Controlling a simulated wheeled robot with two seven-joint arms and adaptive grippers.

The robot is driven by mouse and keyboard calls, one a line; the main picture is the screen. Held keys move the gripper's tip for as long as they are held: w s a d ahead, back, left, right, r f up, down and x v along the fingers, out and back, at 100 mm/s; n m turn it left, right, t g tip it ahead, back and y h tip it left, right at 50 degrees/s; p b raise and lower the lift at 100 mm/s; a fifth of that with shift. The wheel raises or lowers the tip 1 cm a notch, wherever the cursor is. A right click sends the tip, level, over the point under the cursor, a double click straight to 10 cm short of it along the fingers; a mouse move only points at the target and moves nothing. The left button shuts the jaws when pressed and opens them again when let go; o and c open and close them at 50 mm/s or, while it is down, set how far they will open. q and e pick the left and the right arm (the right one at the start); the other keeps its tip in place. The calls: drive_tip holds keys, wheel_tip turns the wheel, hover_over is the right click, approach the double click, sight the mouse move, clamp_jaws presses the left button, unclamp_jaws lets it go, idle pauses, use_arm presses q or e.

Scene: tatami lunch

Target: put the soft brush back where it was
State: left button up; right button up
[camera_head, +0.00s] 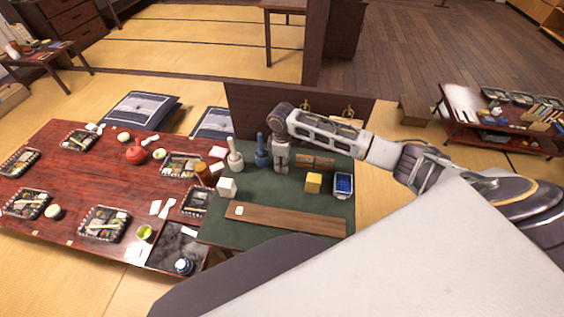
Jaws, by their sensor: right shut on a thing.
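My right gripper (281,168) points down over the dark green table (265,178), near its back edge. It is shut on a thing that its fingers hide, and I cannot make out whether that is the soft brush. Just left of it stands a dark blue upright tool (262,152). Further left stands a pale tool with a thin handle and a rounded foot (235,158). No soft brush can be told for sure elsewhere on the table. My left gripper is not in view.
The green table also holds a white cube (227,187), a yellow block (313,183), a blue-filled tray (344,185), wooden blocks (318,161) and a long wooden board (285,219). A red table (85,180) with lunch boxes adjoins on the left. The green table's middle is clear.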

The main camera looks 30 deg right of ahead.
drive_tip(key=shift+f, duration=0.2)
drive_tip(key=o, duration=1)
drive_tip(key=shift+r, duration=0.1)
drive_tip(key=shift+r, duration=6)
